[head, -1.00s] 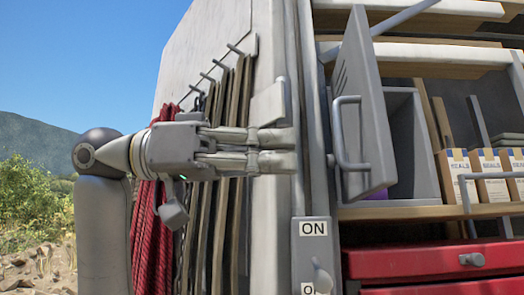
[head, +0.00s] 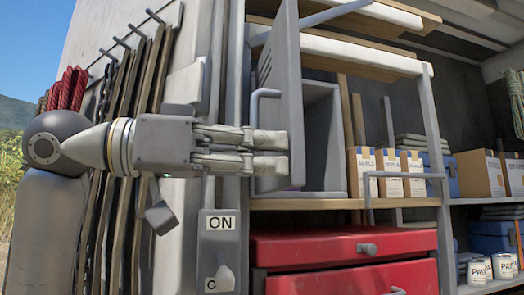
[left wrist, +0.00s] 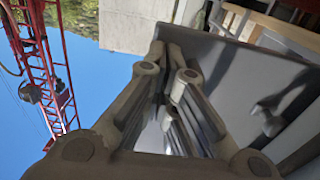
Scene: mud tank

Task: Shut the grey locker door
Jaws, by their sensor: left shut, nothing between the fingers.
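The grey locker door (head: 290,95) stands open in the head view, swung outward and seen nearly edge-on. Its bar handle (head: 257,105) is on the left face. The grey locker (head: 322,135) behind it is open, with a small purple thing low inside. My left gripper (head: 287,152) is shut and empty. Its fingers overlap the door's lower part and hide the lower handle; I cannot tell whether they touch. In the left wrist view the closed fingers (left wrist: 178,62) lie before a grey panel, likely the door (left wrist: 235,65). My right gripper is not in view.
A red drawer cabinet (head: 345,240) is below the shelf. Labelled boxes (head: 388,172) stand right of the locker. An ON switch panel (head: 218,235) is below my left gripper. Long strips and red rope (head: 72,88) hang at the left.

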